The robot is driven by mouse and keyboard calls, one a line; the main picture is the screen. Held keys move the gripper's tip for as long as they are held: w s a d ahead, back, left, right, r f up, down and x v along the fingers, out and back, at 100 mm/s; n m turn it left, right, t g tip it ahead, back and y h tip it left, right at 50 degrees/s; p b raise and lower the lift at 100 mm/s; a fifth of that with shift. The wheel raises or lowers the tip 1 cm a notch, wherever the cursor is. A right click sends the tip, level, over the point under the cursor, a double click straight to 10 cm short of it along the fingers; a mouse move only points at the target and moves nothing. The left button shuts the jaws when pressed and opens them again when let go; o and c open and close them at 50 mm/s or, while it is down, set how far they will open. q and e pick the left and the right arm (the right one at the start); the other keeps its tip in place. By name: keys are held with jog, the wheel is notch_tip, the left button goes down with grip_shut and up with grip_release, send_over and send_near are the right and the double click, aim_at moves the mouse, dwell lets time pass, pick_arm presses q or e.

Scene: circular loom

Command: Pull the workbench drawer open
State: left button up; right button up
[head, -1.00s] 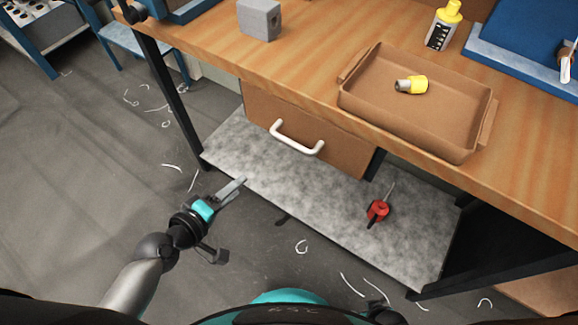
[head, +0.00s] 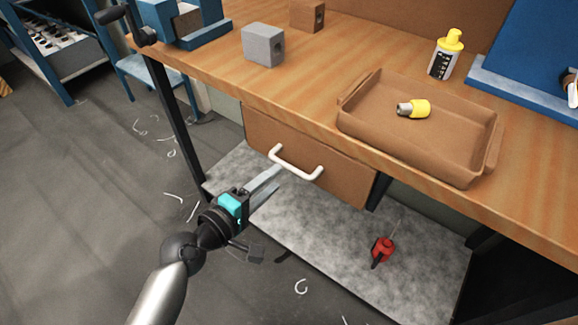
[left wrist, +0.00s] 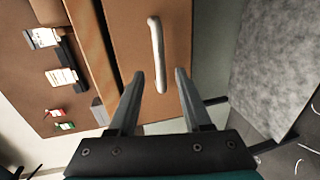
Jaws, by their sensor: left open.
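The workbench drawer (head: 345,179) is a brown front below the tabletop, and it looks shut. Its white bar handle (head: 296,165) runs along the middle of the front. My left gripper (head: 273,182) is open and empty, with its fingertips just in front of the handle's left part. In the left wrist view the handle (left wrist: 157,52) lies beyond and between the two fingers (left wrist: 158,85). I cannot tell whether a finger touches it. The drawer front (left wrist: 172,20) fills the area behind it. My right gripper is not in view.
On the wooden workbench (head: 205,62) are a brown tray (head: 440,163) with a yellow-capped item (head: 415,108), a grey block (head: 263,45) and a yellow-topped bottle (head: 446,54). A red tool (head: 382,251) lies on the grey lower shelf (head: 330,255). A black table leg (head: 172,125) stands left.

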aim_at(289, 165)
pick_arm(q)
jog(key=x, duration=0.4)
jog(key=shift+w+d+f+b, duration=0.15)
jog(key=shift+w+d+b, duration=0.15)
jog(key=shift+b, duration=0.1)
jog(key=shift+x, duration=0.95)
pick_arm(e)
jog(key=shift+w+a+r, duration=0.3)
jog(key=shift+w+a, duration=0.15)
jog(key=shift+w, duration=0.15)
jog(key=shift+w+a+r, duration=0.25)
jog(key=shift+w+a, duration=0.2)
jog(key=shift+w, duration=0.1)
pick_arm(q)
grip_shut()
